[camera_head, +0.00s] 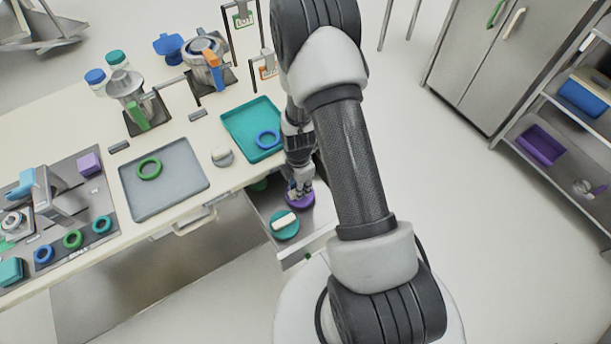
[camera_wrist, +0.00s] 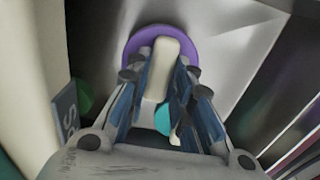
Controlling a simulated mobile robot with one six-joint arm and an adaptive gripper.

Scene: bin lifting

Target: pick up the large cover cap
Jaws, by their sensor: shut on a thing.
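A purple round cover cap (camera_head: 302,201) with a pale raised handle lies in the open drawer under the worktop. My gripper (camera_head: 299,184) is over it, fingers pointing down. In the wrist view the fingers (camera_wrist: 161,80) are shut on both sides of the pale handle, with the purple disc (camera_wrist: 134,46) around its far end. I cannot tell whether the cap is clear of the drawer floor. A teal cap (camera_head: 278,231) with a pale handle lies nearer the drawer front. A green cap (camera_head: 258,185) is partly hidden under the worktop edge.
The drawer (camera_head: 262,212) is pulled out, its walls close around the caps. Above it, the worktop (camera_head: 102,146) carries a teal tray (camera_head: 236,123) with a blue ring and a grey tray (camera_head: 186,176) with a green ring. Open floor lies right of my arm, before shelves.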

